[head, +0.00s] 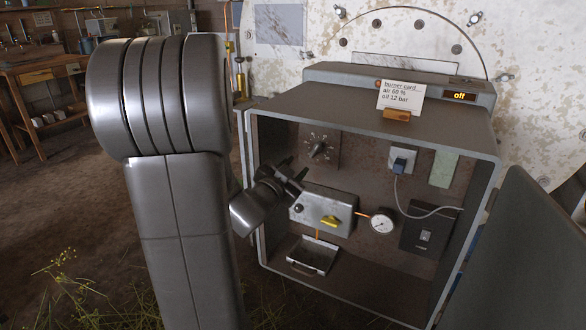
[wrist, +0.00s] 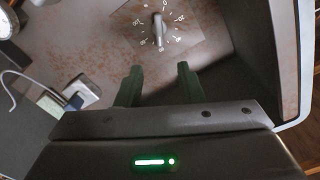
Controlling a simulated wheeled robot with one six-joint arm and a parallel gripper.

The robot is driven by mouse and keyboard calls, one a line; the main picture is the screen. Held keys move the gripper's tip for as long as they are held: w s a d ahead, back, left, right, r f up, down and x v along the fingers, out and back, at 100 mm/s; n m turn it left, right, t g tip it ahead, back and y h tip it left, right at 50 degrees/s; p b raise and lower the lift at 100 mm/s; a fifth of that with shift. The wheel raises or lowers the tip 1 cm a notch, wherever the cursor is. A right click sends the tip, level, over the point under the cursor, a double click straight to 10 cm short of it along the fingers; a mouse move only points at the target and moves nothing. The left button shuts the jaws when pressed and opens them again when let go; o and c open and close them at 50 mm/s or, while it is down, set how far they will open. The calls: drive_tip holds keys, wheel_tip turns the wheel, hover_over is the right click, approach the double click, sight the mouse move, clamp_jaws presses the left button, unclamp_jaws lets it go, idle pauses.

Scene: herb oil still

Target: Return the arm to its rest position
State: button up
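My gripper (head: 293,178) is in front of the open burner cabinet (head: 375,113), at its left side, just below the dial knob (head: 318,150). In the wrist view my gripper's two fingers (wrist: 158,85) stand apart with nothing between them. The knob (wrist: 158,30) shows beyond the fingertips, apart from them, on a scaled plate. My arm fills the left of the head view and hides part of the cabinet's left edge.
Inside the cabinet are a yellow lever (head: 331,221), a pressure gauge (head: 382,222), a plugged socket (head: 402,160), a switch (head: 425,237) and a small tray (head: 312,256). A card (head: 400,98) and an "off" display (head: 459,96) are on top. The door (head: 515,255) stands open at right.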

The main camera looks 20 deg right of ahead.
sight(316, 148)
drive_tip(key=shift+s+a, duration=0.25)
drive_tip(key=shift+a, duration=0.05)
drive_tip(key=shift+w+d, duration=0.1)
drive_tip(key=b+x, duration=0.1)
drive_tip(key=x, duration=1.3)
drive_tip(key=shift+b, duration=0.3)
drive_tip(key=shift+r+n+p, duration=0.1)
drive_tip(key=shift+n+p, duration=0.2)
drive_tip(key=shift+p, duration=0.15)
drive_tip(key=shift+n, duration=0.3)
